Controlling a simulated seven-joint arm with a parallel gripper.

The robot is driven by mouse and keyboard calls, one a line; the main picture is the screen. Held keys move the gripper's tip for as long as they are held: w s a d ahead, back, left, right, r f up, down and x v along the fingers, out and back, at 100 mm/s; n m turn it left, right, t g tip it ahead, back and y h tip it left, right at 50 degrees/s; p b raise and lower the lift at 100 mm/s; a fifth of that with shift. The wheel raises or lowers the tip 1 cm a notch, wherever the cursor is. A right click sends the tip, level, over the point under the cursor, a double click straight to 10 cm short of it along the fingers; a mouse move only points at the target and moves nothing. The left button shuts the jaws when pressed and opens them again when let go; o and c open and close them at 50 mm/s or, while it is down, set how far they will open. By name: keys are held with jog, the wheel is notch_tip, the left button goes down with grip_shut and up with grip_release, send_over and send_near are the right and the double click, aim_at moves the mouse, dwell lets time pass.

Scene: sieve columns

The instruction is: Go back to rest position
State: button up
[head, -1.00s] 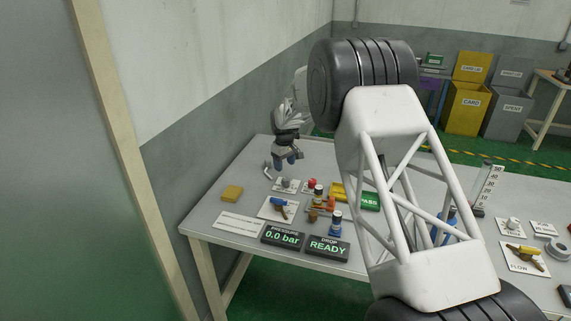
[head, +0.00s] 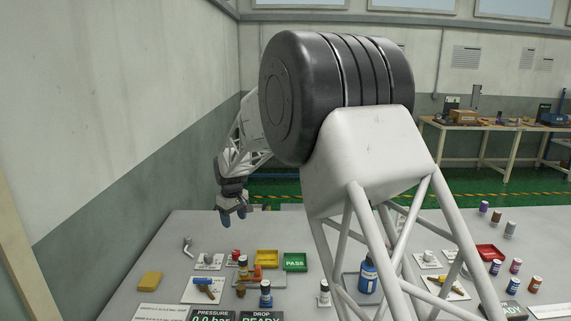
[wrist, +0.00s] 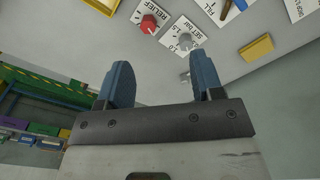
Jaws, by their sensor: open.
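My gripper (head: 234,217) hangs above the back left part of the grey table (head: 165,247), fingers pointing down. In the wrist view my gripper (wrist: 164,82) shows two blue fingers spread apart with nothing between them. Below and beyond the fingers lie a red knob on a RELIEF plate (wrist: 148,25), a grey knob on a plate (wrist: 184,41), and a yellow block (wrist: 257,48). The fingers touch none of these.
On the table stand a PRESSURE display (head: 212,315), a green PASS tray (head: 295,262), a yellow tray (head: 267,257), a blue-handled valve (head: 203,283) and a blue bottle (head: 368,275). A wall is close on the left. My arm hides the table's middle.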

jog(key=s+d+r+m, duration=0.2)
jog(key=s+d+r, duration=0.3)
jog(key=s+d, duration=0.3)
jog(key=s+d+r+m+t, duration=0.1)
jog(key=s+d+r, duration=0.4)
jog(key=s+d, duration=0.25)
jog(key=s+d+r+m, duration=0.2)
jog(key=s+d+r, duration=0.3)
jog(key=s+d, duration=0.3)
jog(key=s+d+f+m, duration=0.1)
jog(key=s+d, duration=0.3)
jog(key=s, duration=0.6)
jog(key=s+d+f+m, duration=0.1)
jog(key=s+d, duration=0.3)
jog(key=s, duration=0.6)
jog(key=s+d+f+m+t, duration=0.1)
jog(key=s+d+m, duration=0.2)
jog(key=s, duration=0.7)
jog(key=shift+s+d+f, duration=0.15)
jog(key=shift+d+f, duration=0.25)
jog(key=shift+d, duration=0.35)
